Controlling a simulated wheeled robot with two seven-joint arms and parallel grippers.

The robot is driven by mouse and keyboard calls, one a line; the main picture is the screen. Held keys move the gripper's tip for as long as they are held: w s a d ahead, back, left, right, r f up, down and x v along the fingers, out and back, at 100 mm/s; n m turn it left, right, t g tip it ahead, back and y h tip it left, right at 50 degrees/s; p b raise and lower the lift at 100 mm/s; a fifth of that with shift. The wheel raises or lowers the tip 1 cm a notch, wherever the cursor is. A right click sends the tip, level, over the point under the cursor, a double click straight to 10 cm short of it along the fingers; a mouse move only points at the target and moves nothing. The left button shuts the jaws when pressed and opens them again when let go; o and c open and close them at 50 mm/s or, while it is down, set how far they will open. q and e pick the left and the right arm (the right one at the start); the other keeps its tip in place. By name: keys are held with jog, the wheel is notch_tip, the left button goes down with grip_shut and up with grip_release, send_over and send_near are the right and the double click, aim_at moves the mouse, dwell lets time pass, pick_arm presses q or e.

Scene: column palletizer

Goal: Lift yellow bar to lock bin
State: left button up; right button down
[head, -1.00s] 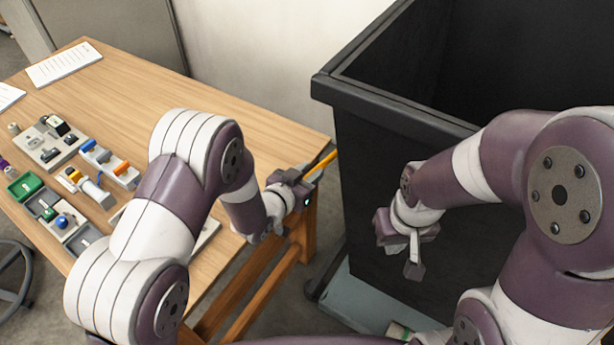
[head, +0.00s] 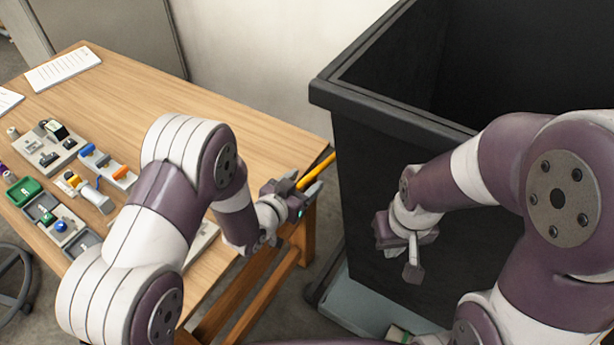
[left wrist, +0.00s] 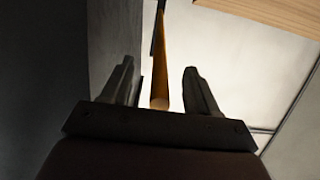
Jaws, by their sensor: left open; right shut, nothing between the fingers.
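The yellow bar (head: 316,170) is a thin rod beside the left wall of the black bin (head: 385,112), level with the table corner. In the left wrist view the yellow bar (left wrist: 160,68) runs away from the camera, its near end between my fingers. My left gripper (head: 312,185) is open, with its fingers on either side of the bar; the left wrist view shows its two fingers (left wrist: 160,88) with gaps to the bar. My right gripper (head: 412,270) is shut and empty, pointing down in front of the bin. The bar's far end is hidden in the head view.
A wooden table (head: 215,90) at left holds several small trays with coloured parts and paper sheets (head: 62,69). Its corner is close to my left gripper and the bin. The bin stands on a grey-green base (head: 365,305). A chair base (head: 12,285) shows at the left edge.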

pick_arm(q)
jog(key=s+a, duration=0.6)
jog(key=s, duration=0.3)
jog(key=shift+a, duration=0.25)
